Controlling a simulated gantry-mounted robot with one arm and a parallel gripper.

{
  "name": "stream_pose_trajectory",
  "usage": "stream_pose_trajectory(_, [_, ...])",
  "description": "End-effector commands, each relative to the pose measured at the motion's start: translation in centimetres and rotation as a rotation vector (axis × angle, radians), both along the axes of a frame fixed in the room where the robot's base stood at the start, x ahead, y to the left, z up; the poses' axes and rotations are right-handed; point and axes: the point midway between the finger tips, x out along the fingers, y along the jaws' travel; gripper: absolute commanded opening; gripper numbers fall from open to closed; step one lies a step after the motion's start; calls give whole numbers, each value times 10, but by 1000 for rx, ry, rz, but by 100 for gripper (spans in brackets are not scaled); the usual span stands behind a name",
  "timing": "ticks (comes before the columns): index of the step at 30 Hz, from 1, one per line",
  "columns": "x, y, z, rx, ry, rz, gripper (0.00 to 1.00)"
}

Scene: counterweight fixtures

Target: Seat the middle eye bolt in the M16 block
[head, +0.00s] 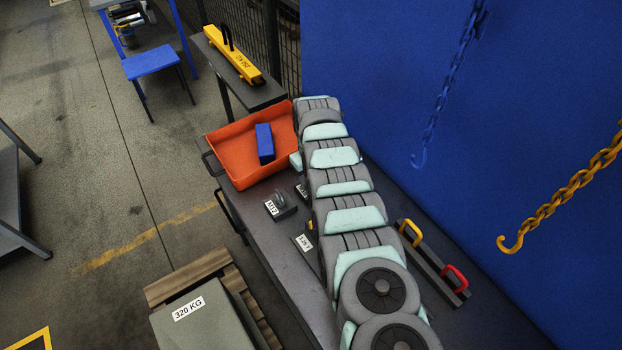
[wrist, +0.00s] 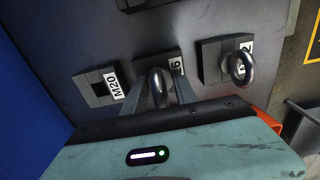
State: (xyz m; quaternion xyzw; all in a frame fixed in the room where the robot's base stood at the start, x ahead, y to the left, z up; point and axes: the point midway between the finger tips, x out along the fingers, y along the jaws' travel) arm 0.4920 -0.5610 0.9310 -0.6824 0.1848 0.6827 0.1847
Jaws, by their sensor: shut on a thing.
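A grey eye bolt (wrist: 156,80) is between the fingers of my gripper (wrist: 167,88) in the wrist view, shut on it. It is over or at the M16 block (wrist: 146,62), the middle one of a row, whose label is partly covered by a finger. I cannot tell whether the bolt's shank is in the block. The M12 block (wrist: 209,62), right of it, carries another eye bolt (wrist: 240,67). The M20 block (wrist: 92,84), to the left, shows no bolt. In the head view my arm hides the gripper; the M12 block (head: 284,213) shows beside it.
An orange bin (head: 226,167) holding a blue block (head: 265,143) stands at the table's far end. A blue chain hook (head: 419,160) and a yellow hook (head: 510,244) hang at right.

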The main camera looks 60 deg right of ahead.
Motion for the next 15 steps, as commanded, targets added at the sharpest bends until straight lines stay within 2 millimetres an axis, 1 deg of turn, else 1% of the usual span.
stream_pose_trajectory(3, [0,0,-5,-1,-1,0,0])
stream_pose_trajectory(12, [0,0,-5,-1,-1,0,0])
stream_pose_trajectory(13, [0,0,-5,-1,-1,0,35])
stream_pose_trajectory(15, [0,0,-5,-1,-1,0,41])
